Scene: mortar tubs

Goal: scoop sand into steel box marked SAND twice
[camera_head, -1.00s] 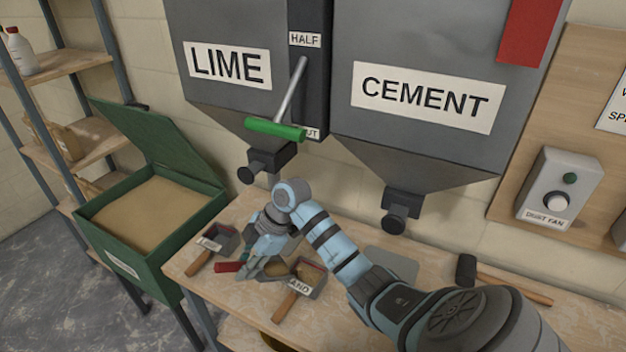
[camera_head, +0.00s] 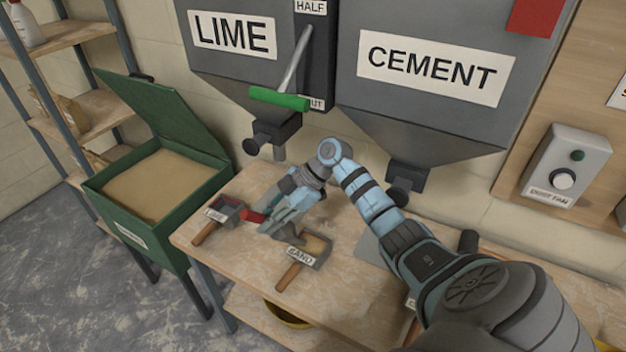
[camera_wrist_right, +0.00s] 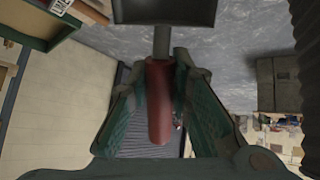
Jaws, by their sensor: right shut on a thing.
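The steel box marked SAND (camera_head: 325,259) stands on the bench with its wooden handle towards the front, and tan sand shows inside it. My right gripper (camera_head: 283,219) is shut on the red handle (camera_head: 252,216) of a scoop, just left of and above that box. The handle also shows between the fingers in the right wrist view (camera_wrist_right: 160,100), with the dark scoop pan (camera_wrist_right: 165,12) beyond. The green bin (camera_head: 188,215) is open and holds sand. My left gripper is out of view.
A box marked LIME (camera_head: 222,215) stands left of the SAND box. LIME (camera_head: 232,60) and CEMENT (camera_head: 430,110) hoppers hang above the bench (camera_head: 262,285), their outlets low behind my arm. The green bin's raised lid (camera_head: 165,110) leans back. A shelf rack stands at left.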

